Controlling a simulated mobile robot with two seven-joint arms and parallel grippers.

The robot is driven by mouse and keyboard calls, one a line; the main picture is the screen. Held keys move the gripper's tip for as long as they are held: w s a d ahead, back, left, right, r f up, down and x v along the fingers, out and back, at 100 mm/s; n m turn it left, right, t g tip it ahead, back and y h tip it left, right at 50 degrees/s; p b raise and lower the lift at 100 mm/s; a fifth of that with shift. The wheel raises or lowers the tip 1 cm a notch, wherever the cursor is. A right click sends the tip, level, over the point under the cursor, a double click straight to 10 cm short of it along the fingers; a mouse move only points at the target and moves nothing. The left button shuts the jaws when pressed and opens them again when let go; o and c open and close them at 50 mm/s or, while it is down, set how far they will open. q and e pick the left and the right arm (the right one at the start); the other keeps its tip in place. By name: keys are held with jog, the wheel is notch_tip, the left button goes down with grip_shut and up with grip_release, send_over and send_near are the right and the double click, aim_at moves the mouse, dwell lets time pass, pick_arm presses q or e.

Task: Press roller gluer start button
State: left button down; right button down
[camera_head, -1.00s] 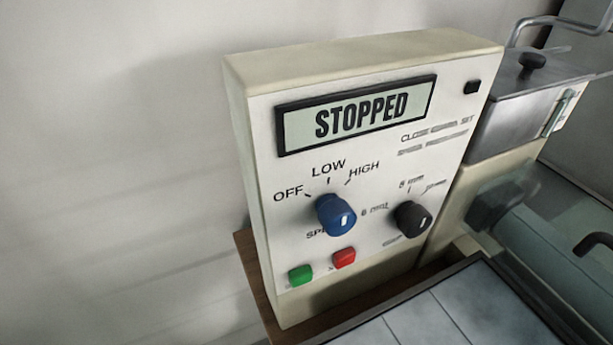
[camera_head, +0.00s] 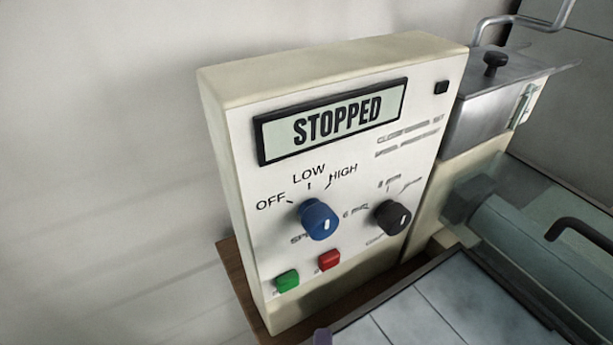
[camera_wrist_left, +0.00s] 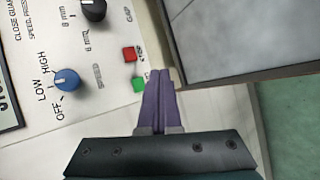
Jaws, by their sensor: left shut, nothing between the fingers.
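The roller gluer control panel (camera_head: 350,160) stands upright, its display (camera_head: 335,120) reading STOPPED. The green button (camera_head: 288,281) sits at its lower left, with the red button (camera_head: 329,260) to its right. In the left wrist view the green button (camera_wrist_left: 138,84) is partly hidden by my left gripper (camera_wrist_left: 160,76). Its purple fingers are together and empty, pointing just beside the green button. I cannot tell whether they touch the panel. My right gripper is not in view.
A blue knob (camera_head: 319,219) and a black knob (camera_head: 392,217) stick out above the buttons. A tray of pale panels (camera_head: 430,310) with a dark rim lies in front at right. A metal tank (camera_head: 495,105) and a roller (camera_head: 535,235) are farther right.

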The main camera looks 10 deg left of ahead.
aim_at(288, 282)
pick_arm(q)
jog(key=shift+w+a+r+p, duration=0.1)
jog(key=shift+w+a+p, duration=0.1)
jog(key=shift+w+a, duration=0.25)
jog(key=shift+w+a+r+p, duration=0.15)
jog(key=shift+w+a, duration=0.1)
jog(key=shift+w, duration=0.3)
jog(key=shift+w+a+f, duration=0.25)
jog(key=shift+w+a, duration=0.2)
jog(key=shift+w, duration=0.25)
jog(key=shift+p, duration=0.3)
dwell(0.5)
jog(key=shift+w+a, duration=0.25)
jog(key=shift+w, duration=0.05)
